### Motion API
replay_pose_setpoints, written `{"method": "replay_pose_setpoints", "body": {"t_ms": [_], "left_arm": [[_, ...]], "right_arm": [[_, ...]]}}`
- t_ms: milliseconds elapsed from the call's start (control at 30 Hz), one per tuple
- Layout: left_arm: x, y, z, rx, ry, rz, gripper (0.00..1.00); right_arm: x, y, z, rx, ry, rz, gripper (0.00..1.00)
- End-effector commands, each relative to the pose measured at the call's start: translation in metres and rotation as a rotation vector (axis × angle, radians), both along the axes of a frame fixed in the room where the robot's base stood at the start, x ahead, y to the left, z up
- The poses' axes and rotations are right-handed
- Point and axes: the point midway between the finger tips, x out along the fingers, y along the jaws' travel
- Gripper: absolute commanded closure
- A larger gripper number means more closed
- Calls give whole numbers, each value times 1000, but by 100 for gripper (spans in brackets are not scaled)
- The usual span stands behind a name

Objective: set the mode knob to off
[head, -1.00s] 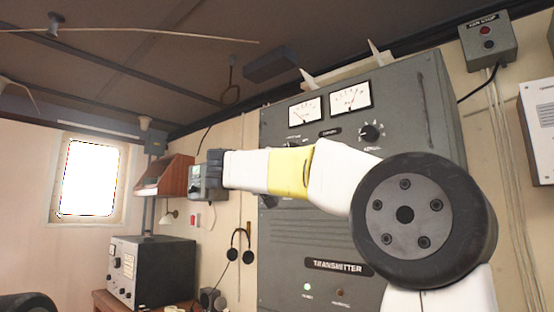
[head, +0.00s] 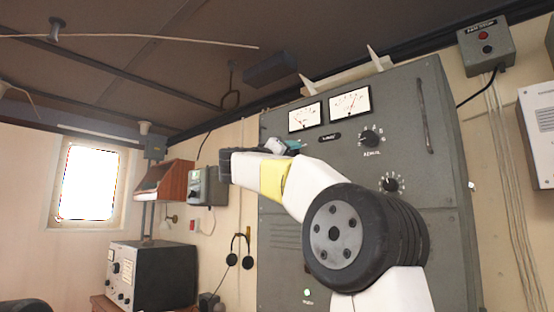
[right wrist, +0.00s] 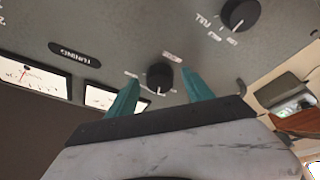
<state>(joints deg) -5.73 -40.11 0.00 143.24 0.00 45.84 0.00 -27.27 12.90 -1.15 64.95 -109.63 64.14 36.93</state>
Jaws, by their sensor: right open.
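My right gripper (head: 292,146) is raised in front of the upper left of the grey transmitter cabinet (head: 345,210). In the right wrist view its two teal fingers (right wrist: 160,77) are open and apart. A black round knob (right wrist: 160,76) with several small labels around it appears between the fingertips, probably the mode knob. I cannot read its labels or pointer setting. I cannot tell whether the fingers touch it. In the head view my gripper and arm hide this knob. My left gripper is not in view.
A second black knob (right wrist: 238,14) is close by in the wrist view. Two dial meters (head: 350,103), the aerial knob (head: 372,138) and a lower knob (head: 392,184) are on the cabinet. A small grey wall box (head: 207,187) and headphones (head: 240,250) hang to the left.

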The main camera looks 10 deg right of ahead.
Motion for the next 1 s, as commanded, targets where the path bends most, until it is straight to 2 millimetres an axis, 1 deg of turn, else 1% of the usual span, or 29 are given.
{"method": "replay_pose_setpoints", "body": {"t_ms": [67, 100, 167, 200, 267, 300, 400, 733, 1000], "left_arm": [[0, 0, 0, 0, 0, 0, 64], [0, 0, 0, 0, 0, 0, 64], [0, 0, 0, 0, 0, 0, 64], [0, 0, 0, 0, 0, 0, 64], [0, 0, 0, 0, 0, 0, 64], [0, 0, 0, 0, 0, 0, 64], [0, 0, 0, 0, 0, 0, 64], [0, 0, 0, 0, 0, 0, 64], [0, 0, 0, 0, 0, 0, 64]], "right_arm": [[0, 0, 0, 0, 0, 0, 40], [0, 0, 0, 0, 0, 0, 42], [0, 0, 0, 0, 0, 0, 54], [0, 0, 0, 0, 1, 1, 62], [0, 0, 0, 0, 1, 1, 73], [0, 0, 0, 0, 1, 1, 81], [0, 0, 0, 0, 1, 1, 100], [-1, 0, 0, -30, 41, 0, 100], [-2, -1, 1, -138, 180, 1, 100]]}}
